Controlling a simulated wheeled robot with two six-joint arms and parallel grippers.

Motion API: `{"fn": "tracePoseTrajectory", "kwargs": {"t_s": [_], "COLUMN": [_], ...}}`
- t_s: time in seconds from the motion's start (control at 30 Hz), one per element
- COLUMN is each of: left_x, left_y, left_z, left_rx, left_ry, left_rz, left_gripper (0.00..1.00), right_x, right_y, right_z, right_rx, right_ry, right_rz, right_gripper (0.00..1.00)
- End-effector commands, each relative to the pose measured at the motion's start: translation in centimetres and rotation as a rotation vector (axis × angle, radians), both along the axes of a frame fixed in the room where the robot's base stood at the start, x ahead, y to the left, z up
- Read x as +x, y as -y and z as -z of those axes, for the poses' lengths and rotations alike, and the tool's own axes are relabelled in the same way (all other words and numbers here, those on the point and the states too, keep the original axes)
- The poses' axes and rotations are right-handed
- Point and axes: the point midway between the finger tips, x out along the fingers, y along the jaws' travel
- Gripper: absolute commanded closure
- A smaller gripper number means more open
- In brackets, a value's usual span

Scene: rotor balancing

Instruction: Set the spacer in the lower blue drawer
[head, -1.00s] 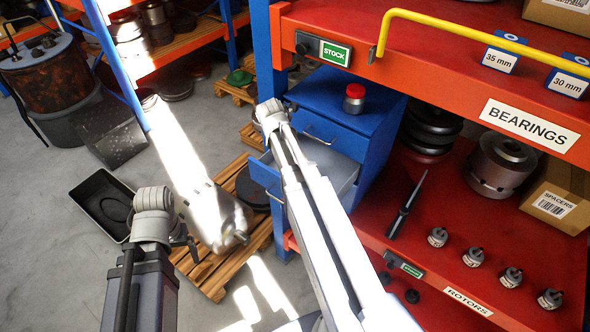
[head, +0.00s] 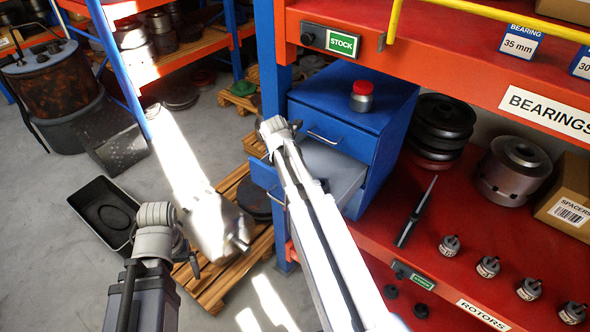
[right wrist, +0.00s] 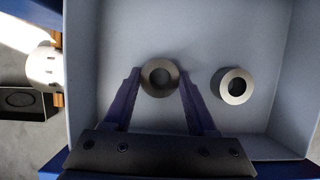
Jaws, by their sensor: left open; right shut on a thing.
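The blue drawer cabinet (head: 395,125) stands on the red shelf. Its lower drawer (head: 340,172) is pulled out and shows a grey inside; the upper one is closed. In the right wrist view my right gripper (right wrist: 160,80) is shut on a dark ring-shaped spacer (right wrist: 160,90), held over the grey drawer floor (right wrist: 200,35). I cannot tell whether the spacer touches the floor. A second ring (right wrist: 237,86) lies in the drawer to the right, apart from it. In the head view my right arm hides its gripper. My left gripper (head: 191,262) is open and empty, left of the shelf.
A red-capped jar (head: 361,97) stands on the cabinet. Black discs (head: 440,122), a metal bearing (head: 515,168), a spacers box (head: 572,205), a dark pointed tool (head: 415,212) and several small rotors (head: 488,266) occupy the shelf. A wooden pallet (head: 215,290) and black tray (head: 100,205) are on the floor.

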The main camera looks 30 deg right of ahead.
Motion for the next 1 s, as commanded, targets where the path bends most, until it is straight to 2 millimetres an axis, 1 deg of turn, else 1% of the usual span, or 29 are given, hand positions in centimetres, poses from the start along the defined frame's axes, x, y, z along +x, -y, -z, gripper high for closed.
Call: {"fn": "tracePoseTrajectory", "kwargs": {"t_s": [0.2,0.23,0.47,0.5,0.77,0.87,1.0], "left_x": [0.0,0.0,0.0,0.0,0.0,0.0,0.0], "left_y": [0.0,0.0,0.0,0.0,0.0,0.0,0.0], "left_z": [0.4,0.3,0.2,0.2,0.2,-0.1,-1.0], "left_rx": [0.000,0.000,0.000,0.000,0.000,0.000,0.000], "left_ry": [0.000,0.000,0.000,0.000,0.000,0.000,0.000], "left_rz": [0.001,0.001,0.001,0.001,0.001,0.000,-0.001], "left_gripper": [0.12,0.12,0.12,0.12,0.12,0.12,0.12], "right_x": [0.0,0.0,0.0,0.0,0.0,0.0,-0.1], "right_y": [0.0,0.0,0.0,0.0,0.0,0.0,-0.3], "right_z": [0.4,0.3,0.2,0.2,0.2,-0.1,-1.0], "right_rx": [0.000,0.000,0.000,0.000,0.000,0.000,0.000], "right_ry": [0.000,0.000,0.000,0.000,0.000,0.000,0.000], "right_rz": [0.000,0.000,0.000,0.000,0.000,0.000,-0.001], "right_gripper": [1.00,0.40,0.14,0.12,0.12,0.12,0.12]}}
